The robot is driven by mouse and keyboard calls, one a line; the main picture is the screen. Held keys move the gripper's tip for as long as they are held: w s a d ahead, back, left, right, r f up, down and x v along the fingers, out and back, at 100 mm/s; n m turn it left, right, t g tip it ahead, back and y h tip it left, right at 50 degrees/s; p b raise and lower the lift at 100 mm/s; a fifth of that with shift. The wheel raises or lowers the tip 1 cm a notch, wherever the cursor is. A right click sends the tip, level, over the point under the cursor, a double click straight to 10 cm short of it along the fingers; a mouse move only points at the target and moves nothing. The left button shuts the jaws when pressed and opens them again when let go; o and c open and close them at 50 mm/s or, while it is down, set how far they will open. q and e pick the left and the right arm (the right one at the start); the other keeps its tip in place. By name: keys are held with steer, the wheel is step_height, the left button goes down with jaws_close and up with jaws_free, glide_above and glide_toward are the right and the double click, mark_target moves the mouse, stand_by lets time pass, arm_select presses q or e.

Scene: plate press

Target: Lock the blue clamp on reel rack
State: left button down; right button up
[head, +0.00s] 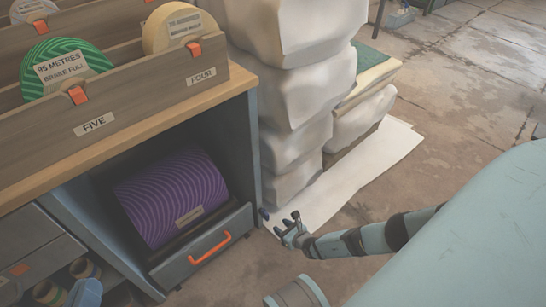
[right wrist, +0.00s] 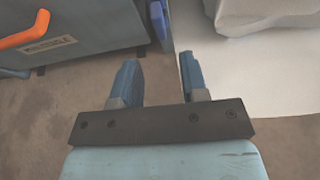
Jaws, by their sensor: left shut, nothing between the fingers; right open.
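The reel rack is a blue-grey cabinet (head: 252,150) at left in the head view, with a large purple reel (head: 172,198) in its lower bay. A small dark blue piece (head: 264,213), seemingly the blue clamp, sits at the cabinet's lower right edge. It also shows at the top of the right wrist view (right wrist: 158,18). My right gripper (head: 291,226) is open and empty, just right of the blue piece and apart from it. In the right wrist view its fingers (right wrist: 157,78) are spread, with floor between them.
A drawer front with an orange handle (head: 210,248) lies below the purple reel. Wrapped white stacks (head: 295,100) stand right of the cabinet, on a white sheet (head: 365,170). A wooden tray with green and yellow reels tops the cabinet. Concrete floor (head: 455,100) is open at right.

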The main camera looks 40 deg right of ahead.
arm_select(q)
steer(key=shift+s+r+t+p, duration=0.15)
steer(key=shift+r+t+p, duration=0.15)
steer(key=shift+r+p, duration=0.4)
arm_select(e)
steer(key=v, duration=0.4)
arm_select(q)
steer(key=shift+r, duration=0.15)
